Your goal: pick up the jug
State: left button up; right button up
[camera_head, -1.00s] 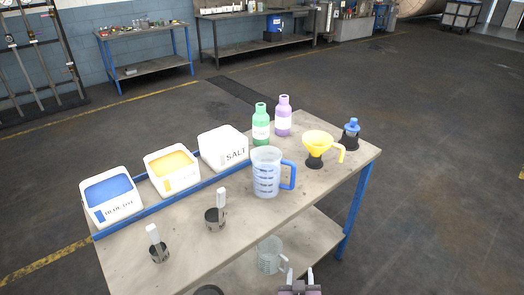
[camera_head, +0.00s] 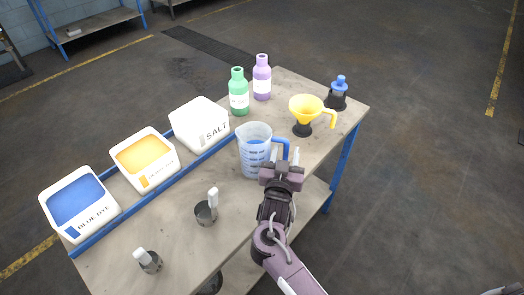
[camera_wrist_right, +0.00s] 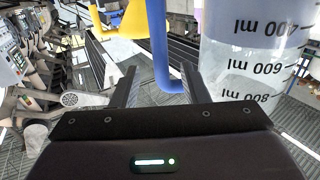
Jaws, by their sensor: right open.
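The jug (camera_head: 253,155) is clear with dark measuring marks and a blue handle (camera_head: 281,142) on its right side. It stands upright on the table in the head view. My right gripper (camera_head: 281,160) is open at the handle. In the right wrist view, the blue handle (camera_wrist_right: 161,45) shows between the two open fingers (camera_wrist_right: 159,85), and the marked jug wall (camera_wrist_right: 250,45) fills the upper right. Whether a finger touches the handle I cannot tell. My left gripper is not in view.
A yellow funnel (camera_head: 304,107) and a blue-topped dark container (camera_head: 338,95) stand behind the jug, to the right. Green (camera_head: 239,93) and purple (camera_head: 262,78) bottles stand behind it. White bins (camera_head: 200,126) line the left edge.

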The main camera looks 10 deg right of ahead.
jog(key=shift+x, duration=1.45)
jog(key=shift+a+f, duration=0.1)
grip_shut()
